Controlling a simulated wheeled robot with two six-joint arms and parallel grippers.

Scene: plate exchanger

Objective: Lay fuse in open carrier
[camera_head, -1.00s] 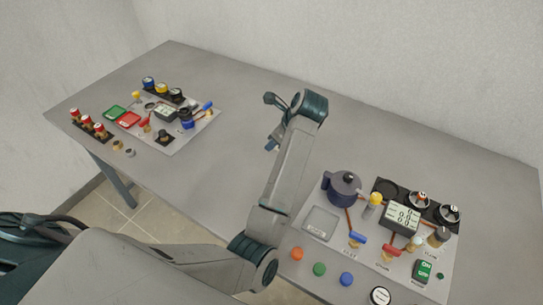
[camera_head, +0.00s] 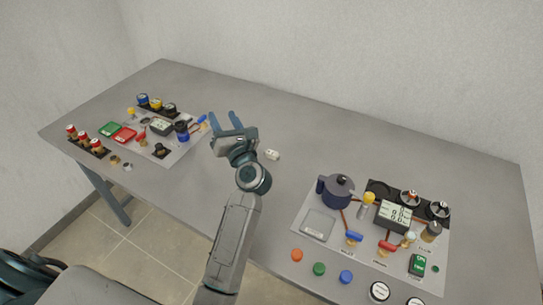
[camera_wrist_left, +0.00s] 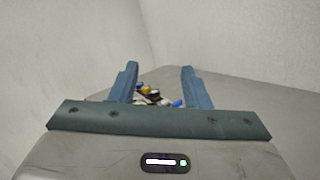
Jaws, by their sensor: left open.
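My left gripper (camera_head: 224,117) is open and empty above the table, to the right of the left board (camera_head: 185,150). Its two blue fingers are spread apart in the left wrist view (camera_wrist_left: 159,69), with part of a board showing small between them. A small white piece (camera_head: 272,154) lies on the table to the right of the gripper; I cannot tell whether it is the fuse. I cannot make out an open carrier on either board at this size. My right gripper is not in view.
The right board (camera_head: 308,220) holds a dark pot (camera_head: 337,192), a display (camera_head: 394,216) and several knobs. The table between is mostly clear.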

